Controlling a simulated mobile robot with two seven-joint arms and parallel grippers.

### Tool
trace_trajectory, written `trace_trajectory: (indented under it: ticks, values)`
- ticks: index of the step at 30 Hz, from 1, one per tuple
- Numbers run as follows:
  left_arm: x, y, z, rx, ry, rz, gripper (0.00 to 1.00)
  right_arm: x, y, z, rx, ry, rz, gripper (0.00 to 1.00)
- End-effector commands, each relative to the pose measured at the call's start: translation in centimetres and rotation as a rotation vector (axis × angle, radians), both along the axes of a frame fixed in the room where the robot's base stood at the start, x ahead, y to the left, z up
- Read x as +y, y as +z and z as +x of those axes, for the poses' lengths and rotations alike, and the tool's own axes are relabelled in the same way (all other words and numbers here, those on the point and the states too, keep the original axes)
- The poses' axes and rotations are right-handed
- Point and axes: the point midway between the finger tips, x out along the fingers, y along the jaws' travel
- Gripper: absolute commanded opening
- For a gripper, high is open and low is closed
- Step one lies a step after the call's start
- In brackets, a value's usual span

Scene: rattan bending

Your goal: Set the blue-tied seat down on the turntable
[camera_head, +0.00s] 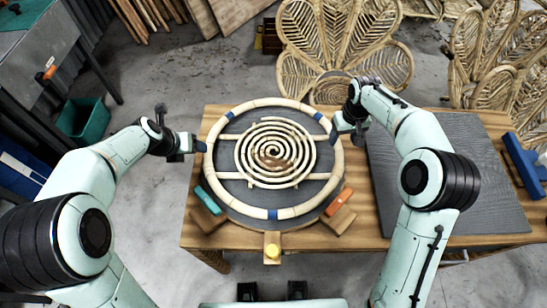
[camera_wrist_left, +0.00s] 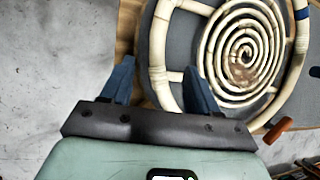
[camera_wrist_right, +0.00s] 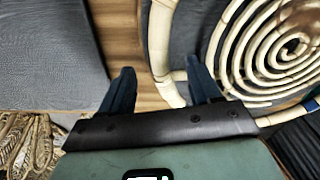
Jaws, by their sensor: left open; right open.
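The blue-tied seat (camera_head: 272,152), a pale rattan ring with blue bindings, crossbars and a spiral centre, lies flat over the grey round turntable (camera_head: 250,198) in the head view. It looks level and centred; any small gap beneath is hard to judge. My left gripper (camera_head: 197,146) is at the ring's left side, and in the left wrist view its open fingers (camera_wrist_left: 158,76) straddle the rim. My right gripper (camera_head: 336,131) is at the ring's upper right. In the right wrist view its open fingers (camera_wrist_right: 160,74) lie either side of the rim.
A teal-handled block (camera_head: 207,200) and an orange-handled block (camera_head: 338,202) flank the turntable's front. A yellow knob (camera_head: 271,251) is at the front edge. A dark grey mat (camera_head: 480,190) covers the wooden table's right, with a blue tool (camera_head: 522,162) beyond. A rattan petal chair (camera_head: 345,50) stands behind.

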Motion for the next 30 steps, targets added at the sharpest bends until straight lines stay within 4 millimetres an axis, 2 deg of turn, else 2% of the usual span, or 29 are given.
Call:
trace_trajectory:
  ticks: [3, 9, 22, 30]
  values:
    - [0.0, 0.0, 0.0, 0.0, 0.0, 0.0, 0.6, 0.0, 2.3, -0.1, -0.003, -0.001, 0.0, 0.62]
    - [0.0, 0.0, 0.0, 0.0, 0.0, 0.0, 0.6, 0.0, 4.3, -0.2, 0.0, 0.0, 0.0, 0.62]
    - [0.2, 0.0, 0.0, -0.001, 0.001, 0.0, 0.6, -0.1, 4.6, -0.3, 0.001, 0.0, 0.0, 0.62]
    - [2.2, 0.0, -0.4, -0.001, 0.003, 0.0, 0.6, -0.1, 4.7, -0.2, 0.0, 0.0, 0.0, 0.62]
